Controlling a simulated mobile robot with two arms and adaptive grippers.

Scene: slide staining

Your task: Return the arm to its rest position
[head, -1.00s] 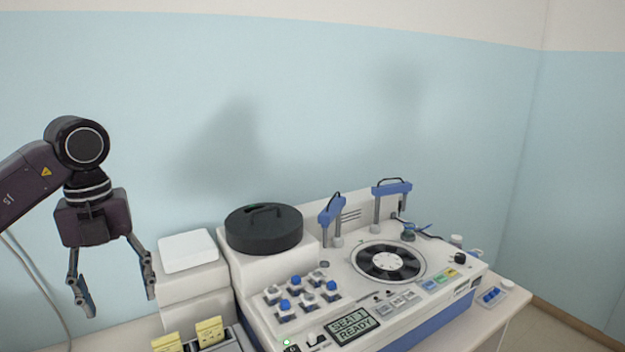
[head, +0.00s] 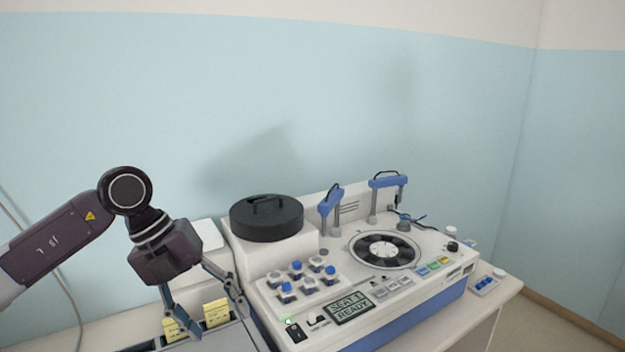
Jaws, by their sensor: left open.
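My left gripper (head: 220,322) is open and empty. It hangs tilted down at the lower left, in front of the staining machine's left side, with its fingers over or before the yellow-labelled blocks. The white and blue staining machine (head: 425,293) stands on the bench. Its display (head: 350,308) reads "SEAT 1 READY". My right gripper is not in view.
A round black lid (head: 266,220) rests on the machine's raised left part. Several blue and white capped bottles (head: 297,268) stand in front of it. A round rotor (head: 384,251) lies at right. Yellow-labelled blocks (head: 216,312) stand at lower left. A small tray (head: 486,284) lies at right.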

